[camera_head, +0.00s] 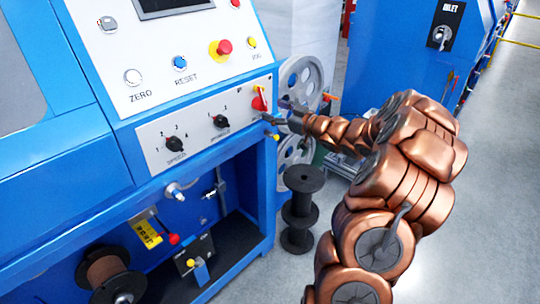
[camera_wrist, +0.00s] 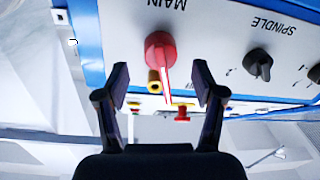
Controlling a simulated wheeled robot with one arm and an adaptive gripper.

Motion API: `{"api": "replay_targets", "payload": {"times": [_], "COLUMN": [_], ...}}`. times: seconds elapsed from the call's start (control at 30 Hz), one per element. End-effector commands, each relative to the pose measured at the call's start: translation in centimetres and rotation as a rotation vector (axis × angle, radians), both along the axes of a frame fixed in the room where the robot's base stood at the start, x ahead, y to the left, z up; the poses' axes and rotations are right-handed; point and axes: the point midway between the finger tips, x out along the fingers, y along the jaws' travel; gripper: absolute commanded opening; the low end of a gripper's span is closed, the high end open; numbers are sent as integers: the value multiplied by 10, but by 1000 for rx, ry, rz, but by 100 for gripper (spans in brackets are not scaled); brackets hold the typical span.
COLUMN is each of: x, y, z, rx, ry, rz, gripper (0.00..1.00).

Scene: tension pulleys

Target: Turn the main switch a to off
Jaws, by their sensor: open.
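The main switch, a red rotary handle (camera_head: 260,98), is at the right end of the lower white panel on the blue machine. It also shows in the wrist view as a red knob (camera_wrist: 160,55) under the upside-down word MAIN, with its handle bar pointing down in that picture. My gripper (camera_head: 275,112) is just to the right of the switch in the head view. In the wrist view my gripper (camera_wrist: 160,80) is open, with one finger on each side of the red handle and a gap to both. A small brass-coloured part sits beside the handle.
Two black selector knobs, one at the middle (camera_head: 220,121) and one at the left (camera_head: 175,144), share the panel. A red emergency button (camera_head: 224,47) is above. Floor at right is clear.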

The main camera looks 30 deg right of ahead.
Motion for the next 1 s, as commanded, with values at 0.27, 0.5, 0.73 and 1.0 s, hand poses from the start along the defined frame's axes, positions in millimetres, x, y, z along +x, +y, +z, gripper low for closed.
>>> {"api": "replay_targets", "payload": {"times": [0.27,0.5,0.73,1.0], "x": [-26,-23,-9,1], "y": [-8,-5,0,9], "z": [1,9,19,30], "rx": [0,-21,-53,-92], "ry": [-2,30,94,194], "rz": [-1,-34,-104,-203], "gripper": [68,68,68,68]}}
